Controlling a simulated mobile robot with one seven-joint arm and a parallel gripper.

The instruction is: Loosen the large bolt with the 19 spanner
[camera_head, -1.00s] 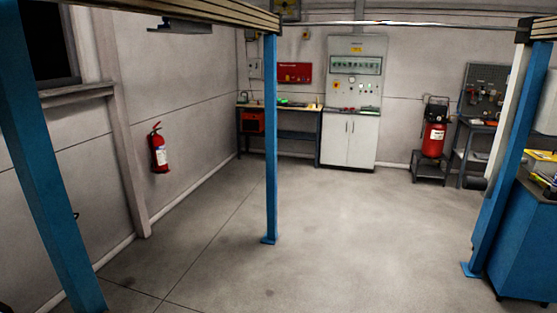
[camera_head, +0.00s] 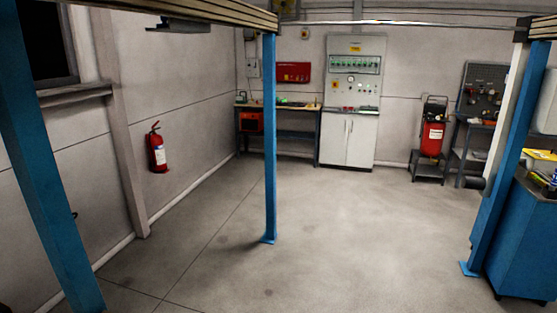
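I cannot make out the large bolt or the 19 spanner in this view. My gripper is not in the picture. Small items lie on the far workbench (camera_head: 285,134) against the back wall and on the blue cabinet (camera_head: 520,245) at the right edge, but they are too small or cut off to identify. A pegboard (camera_head: 485,88) with dark tools hangs above a grey stand at the back right; the tools are too small to tell apart.
Blue gantry posts stand at the left (camera_head: 45,170), middle (camera_head: 270,140) and right (camera_head: 505,160). A white control cabinet (camera_head: 347,140), a red compressor (camera_head: 432,138) and a wall-mounted fire extinguisher (camera_head: 157,148) are farther off. The concrete floor (camera_head: 350,235) between the posts is clear.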

